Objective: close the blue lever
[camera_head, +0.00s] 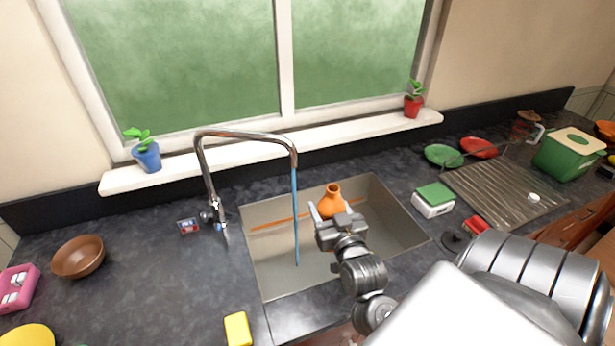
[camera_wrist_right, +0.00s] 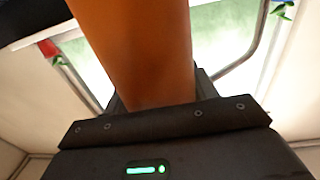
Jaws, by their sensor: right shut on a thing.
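A curved metal tap (camera_head: 203,160) stands behind the sink's left side, with a blue stream of water (camera_head: 296,220) falling from its spout. A small blue lever tip (camera_head: 218,226) shows low at the tap's base; its exact position is hard to make out. My right gripper (camera_head: 332,208) is over the sink, to the right of the stream and well apart from the lever. It is shut on an orange vase (camera_head: 331,198), which also fills the middle of the right wrist view (camera_wrist_right: 140,50). My left gripper is out of view.
The metal sink (camera_head: 405,228) holds a long thin orange thing (camera_head: 278,222). A yellow sponge (camera_head: 238,330) lies at the front. A brown bowl (camera_head: 79,257) stands left, with free counter between it and the tap. A white-and-green box (camera_head: 433,203) stands right.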

